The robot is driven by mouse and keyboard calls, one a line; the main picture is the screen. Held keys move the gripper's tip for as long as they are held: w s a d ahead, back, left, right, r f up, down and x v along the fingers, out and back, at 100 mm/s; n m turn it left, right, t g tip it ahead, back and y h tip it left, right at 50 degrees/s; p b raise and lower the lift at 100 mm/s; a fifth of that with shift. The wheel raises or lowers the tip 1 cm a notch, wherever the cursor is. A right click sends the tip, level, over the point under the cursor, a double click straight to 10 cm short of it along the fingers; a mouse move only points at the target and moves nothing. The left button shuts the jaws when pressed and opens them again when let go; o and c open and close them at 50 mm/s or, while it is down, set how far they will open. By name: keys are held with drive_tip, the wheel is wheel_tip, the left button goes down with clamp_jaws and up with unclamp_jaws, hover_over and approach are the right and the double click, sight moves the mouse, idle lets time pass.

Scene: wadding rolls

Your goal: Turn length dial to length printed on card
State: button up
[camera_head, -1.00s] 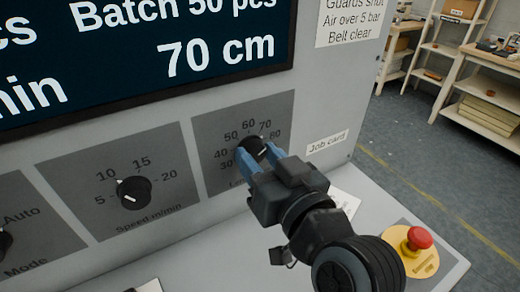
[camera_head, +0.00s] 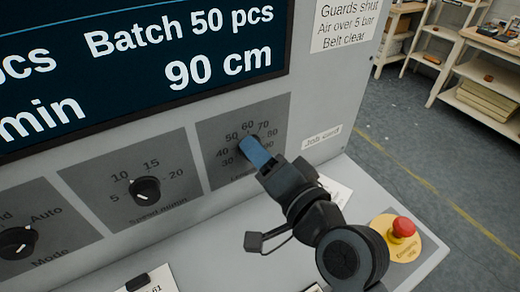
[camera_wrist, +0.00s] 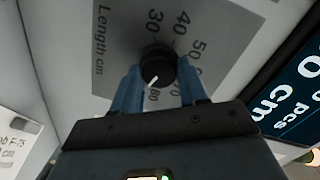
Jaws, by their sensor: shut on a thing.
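The black length dial (camera_wrist: 157,66) sits on a grey scale panel (camera_head: 217,165). My gripper (camera_wrist: 158,84) is shut on the dial, with a blue finger on each side of it. In the head view my gripper (camera_head: 257,152) covers most of the dial. In the wrist view the dial's white mark points down and slightly left, near a partly hidden number. The screen (camera_head: 130,75) reads 90 cm. A white job card (camera_wrist: 18,138) shows at the left of the wrist view; its length figure is cut off. In the head view the card (camera_head: 338,190) is partly behind my gripper.
The speed dial (camera_head: 145,190) and mode dial (camera_head: 16,243) are left of the length dial. A red emergency stop (camera_head: 403,227) stands on the ledge at right. A clipboard (camera_head: 150,281) lies at the front edge. Shelves (camera_head: 480,75) stand behind at right.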

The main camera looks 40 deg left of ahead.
drive_tip(key=shift+f+m, duration=0.1)
drive_tip(key=shift+m, duration=0.9)
drive_tip(key=o, duration=1.1)
drive_tip(key=shift+c, duration=0.2)
drive_tip(key=b+v, duration=0.1)
drive_tip(key=v, duration=0.6)
drive_tip(key=shift+d+b, duration=0.3)
drive_tip(key=shift+d, duration=0.15)
